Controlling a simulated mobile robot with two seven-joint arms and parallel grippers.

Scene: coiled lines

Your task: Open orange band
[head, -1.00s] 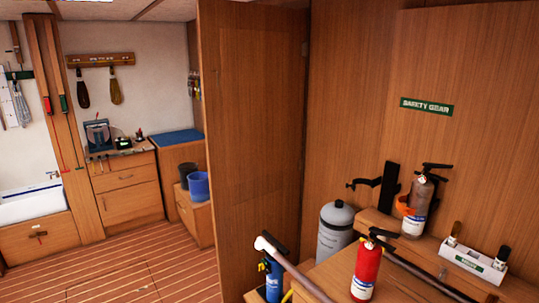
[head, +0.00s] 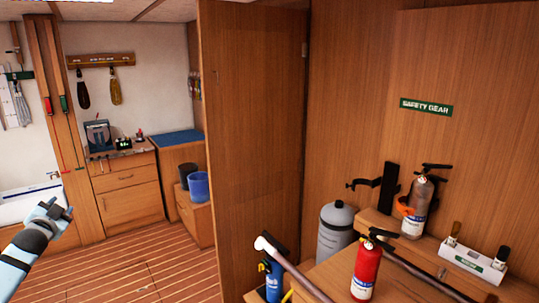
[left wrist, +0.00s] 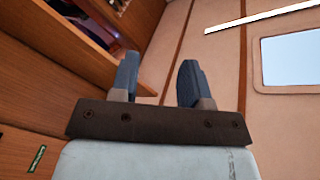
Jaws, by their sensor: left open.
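An orange band (head: 403,206) sits around the grey fire extinguisher (head: 418,200), on its left side in the head view. That extinguisher stands on the wooden shelf beside a black bracket (head: 385,185) fixed to the wall. My left gripper (head: 62,209) is at the left of the head view, far from the band, over the floor area. In the left wrist view its two fingers (left wrist: 158,80) stand apart with nothing between them. My right gripper does not show.
A tall wooden panel (head: 250,140) stands between my left gripper and the shelf.

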